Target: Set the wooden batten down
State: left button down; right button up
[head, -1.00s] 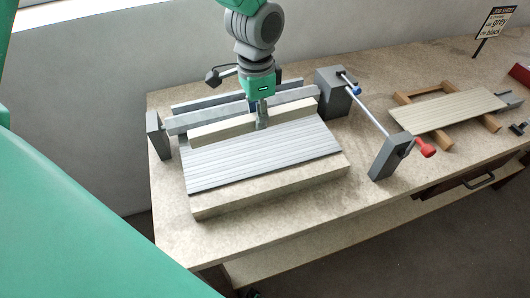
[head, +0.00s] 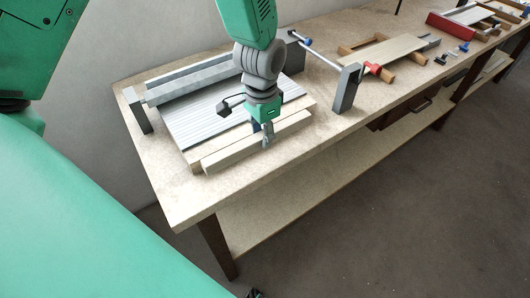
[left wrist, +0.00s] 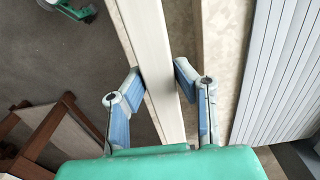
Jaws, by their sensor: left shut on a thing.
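The wooden batten (head: 232,156) is a long pale bar lying along the front side of the grey slatted panel (head: 205,112). My left gripper (head: 267,143) is shut on it near its middle. In the left wrist view the batten (left wrist: 148,45) runs between the two blue-padded fingers (left wrist: 159,88) of that gripper. The slatted panel (left wrist: 280,70) shows to its right there. The batten looks level and close to the bench (head: 180,205), but I cannot tell whether it touches anything beneath. My right gripper is not in view.
A grey beam (head: 190,82) runs behind the panel. Farther right lies a pale board (head: 395,50) on wooden strips. The bench's front strip is clear, with an open drop beyond its edge.

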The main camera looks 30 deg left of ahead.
aim_at(262, 157)
pick_arm(q)
jog(key=shift+a+f, duration=0.15)
jog(key=shift+f, duration=0.8)
notch_tip(262, 157, down, 2)
jog(key=shift+s+f, duration=0.1)
jog(key=shift+f, duration=0.1)
jog(key=shift+d+f, duration=0.4)
jog(key=shift+d, duration=0.1)
jog(key=c, duration=1.3)
grip_release()
jog(key=shift+a+f, duration=0.15)
jog(key=shift+a, duration=0.25)
